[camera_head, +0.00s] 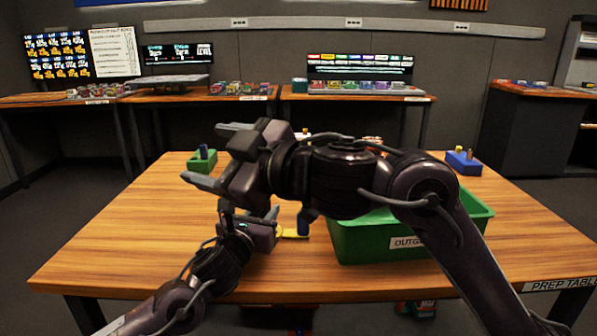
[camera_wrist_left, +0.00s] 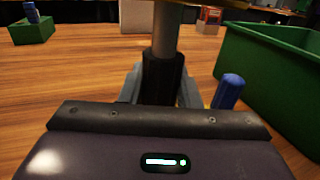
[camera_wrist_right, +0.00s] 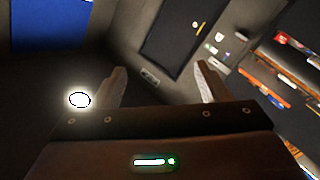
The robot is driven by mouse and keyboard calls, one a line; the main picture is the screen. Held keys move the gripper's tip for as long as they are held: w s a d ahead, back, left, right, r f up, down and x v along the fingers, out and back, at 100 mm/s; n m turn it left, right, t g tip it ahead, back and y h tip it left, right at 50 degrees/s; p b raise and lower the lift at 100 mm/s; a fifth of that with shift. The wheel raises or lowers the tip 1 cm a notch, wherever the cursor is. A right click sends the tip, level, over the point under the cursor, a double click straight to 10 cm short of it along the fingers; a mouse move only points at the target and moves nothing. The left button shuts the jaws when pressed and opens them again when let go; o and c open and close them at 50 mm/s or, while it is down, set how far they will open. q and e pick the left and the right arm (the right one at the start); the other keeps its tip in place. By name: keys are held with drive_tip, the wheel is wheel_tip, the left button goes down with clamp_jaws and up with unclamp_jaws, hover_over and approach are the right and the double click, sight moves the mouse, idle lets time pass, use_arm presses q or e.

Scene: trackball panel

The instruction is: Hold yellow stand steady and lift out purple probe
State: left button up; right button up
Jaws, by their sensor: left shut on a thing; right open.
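The yellow stand (camera_head: 294,234) is mostly hidden in the head view; part of its flat yellow base shows beside my left gripper (camera_head: 275,216). In the left wrist view my left gripper (camera_wrist_left: 163,88) is shut on an upright post with a black sleeve (camera_wrist_left: 162,78) and grey upper shaft, seemingly the stand's. A blue peg (camera_wrist_left: 228,92) stands right of the fingers; it also shows in the head view (camera_head: 304,222). I cannot make out a clearly purple probe; my right arm covers much there. My right gripper (camera_head: 208,155) is open and empty, raised above the table, pointing left.
A green bin (camera_head: 400,244) stands right of the stand, close by. A green block with pegs (camera_head: 203,162) is at the table's back left, a blue block with pegs (camera_head: 464,163) at the back right. The wooden table's (camera_head: 130,220) left part is clear.

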drive_tip(key=w+d+f+m+t+h, duration=0.2)
drive_tip(key=w+d+f+m+t, duration=0.1)
drive_tip(key=d+m, duration=0.25)
drive_tip(key=w+d+f+m+t+h, duration=0.2)
drive_tip(key=w+d+m, duration=0.1)
drive_tip(key=d+m, duration=0.25)
drive_tip(key=x, duration=1.2)
drive_tip(key=shift+d+f, duration=0.15)
drive_tip(key=shift+d, duration=0.05)
drive_tip(key=c, duration=1)
drive_tip(key=shift+r, duration=0.45)
drive_tip(key=shift+r, duration=3.85)
